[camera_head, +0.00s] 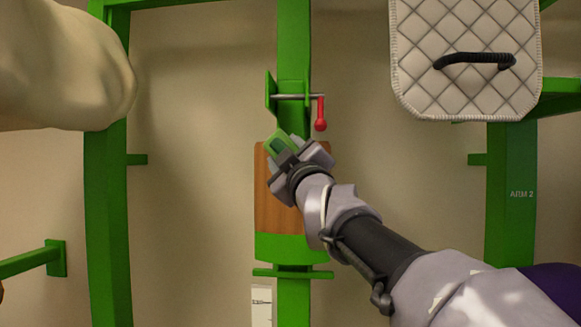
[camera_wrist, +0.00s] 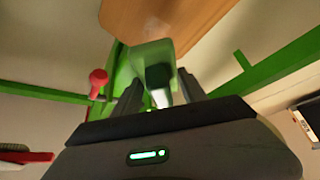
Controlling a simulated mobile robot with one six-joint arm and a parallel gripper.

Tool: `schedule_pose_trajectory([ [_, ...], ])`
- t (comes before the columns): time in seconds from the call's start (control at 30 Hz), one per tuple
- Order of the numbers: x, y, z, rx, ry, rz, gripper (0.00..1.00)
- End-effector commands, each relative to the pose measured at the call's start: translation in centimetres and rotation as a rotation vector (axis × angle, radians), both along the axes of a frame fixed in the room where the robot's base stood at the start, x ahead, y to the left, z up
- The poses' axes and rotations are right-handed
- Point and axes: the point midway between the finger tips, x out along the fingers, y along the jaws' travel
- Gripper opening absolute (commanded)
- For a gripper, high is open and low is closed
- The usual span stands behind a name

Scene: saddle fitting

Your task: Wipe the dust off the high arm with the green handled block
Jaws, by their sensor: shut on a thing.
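My gripper (camera_head: 287,147) is shut on a green handle (camera_head: 279,144) in front of the middle green post. In the wrist view, my gripper (camera_wrist: 157,92) has a green piece (camera_wrist: 150,52) between its two dark fingers. The block's wiping face is not clear in either view. A brown wooden panel (camera_head: 272,212) is on the post, just behind and below my gripper; it also shows at the top of the wrist view (camera_wrist: 165,15). I cannot tell which green bar is the high arm, and no dust can be made out.
A bracket with a metal pin and red knob (camera_head: 320,114) sits just above my gripper. A white quilted pad (camera_head: 465,82) with a black handle hangs upper right, near a post (camera_head: 511,215) marked ARM 2. A beige rounded form (camera_head: 62,70) fills the upper left.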

Motion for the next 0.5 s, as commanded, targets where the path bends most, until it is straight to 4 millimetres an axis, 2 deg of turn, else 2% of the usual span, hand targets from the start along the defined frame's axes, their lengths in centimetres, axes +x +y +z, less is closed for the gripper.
schedule_pose_trajectory([
  [0.3, -0.3, 0.0, 0.1, 0.0, -0.001, 0.0, 0.17],
  [0.5, -2.3, 0.1, -0.3, 0.001, -0.004, 0.0, 0.17],
])
